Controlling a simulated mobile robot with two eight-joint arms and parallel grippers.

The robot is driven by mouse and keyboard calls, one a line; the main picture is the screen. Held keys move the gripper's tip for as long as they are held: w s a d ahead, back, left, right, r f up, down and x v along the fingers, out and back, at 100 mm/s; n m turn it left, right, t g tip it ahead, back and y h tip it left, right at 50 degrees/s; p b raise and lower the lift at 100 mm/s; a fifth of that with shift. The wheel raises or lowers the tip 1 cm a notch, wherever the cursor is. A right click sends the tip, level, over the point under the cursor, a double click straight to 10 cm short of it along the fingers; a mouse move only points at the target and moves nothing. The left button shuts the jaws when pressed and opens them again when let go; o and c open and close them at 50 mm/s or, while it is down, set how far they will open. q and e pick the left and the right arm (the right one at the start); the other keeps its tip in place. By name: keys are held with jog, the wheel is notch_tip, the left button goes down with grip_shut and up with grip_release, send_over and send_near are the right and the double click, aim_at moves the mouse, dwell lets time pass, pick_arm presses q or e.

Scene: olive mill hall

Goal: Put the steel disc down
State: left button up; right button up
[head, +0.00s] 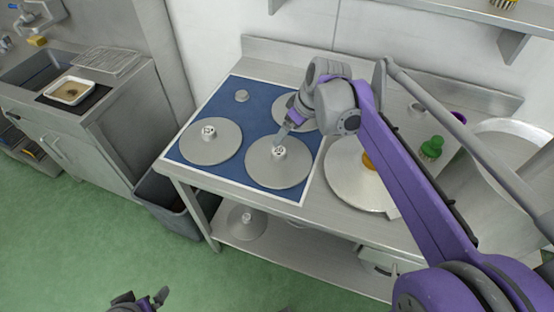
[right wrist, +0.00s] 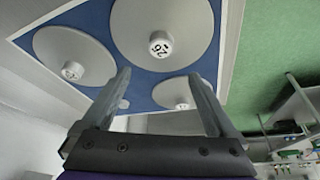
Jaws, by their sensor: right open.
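Several round steel discs with pale hubs lie flat on a blue mat (head: 255,106). The front one (head: 279,172) lies at the mat's right front, another (head: 203,154) at the left, and a third (head: 301,124) behind, partly hidden by my arm. My right gripper (head: 283,137) is just above the front disc's hub. In the right wrist view its jaws (right wrist: 160,76) are apart with nothing between them; a disc with a numbered hub (right wrist: 160,46) lies beyond the fingertips. My left gripper (head: 152,300) shows only partly at the bottom edge.
A small grey knob-like piece (head: 242,96) sits at the mat's back. A large round pan (head: 350,188) and a green item (head: 432,147) are right on the steel table. Another disc (head: 245,224) is on the lower shelf. A grey bin (head: 168,200) and sink unit stand left.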

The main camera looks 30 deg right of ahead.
send_over(279, 151)
jog(key=s, duration=0.1)
jog(key=f, duration=0.3)
jog(key=d+f, duration=0.1)
jog(key=f, duration=0.1)
jog(key=shift+s, duration=0.2)
jog(key=x, duration=0.5)
jog(key=shift+s+f+b, duration=0.2)
jog(key=shift+s+b, duration=0.1)
jog(key=shift+b, duration=0.05)
jog(key=shift+a, duration=0.1)
grip_shut()
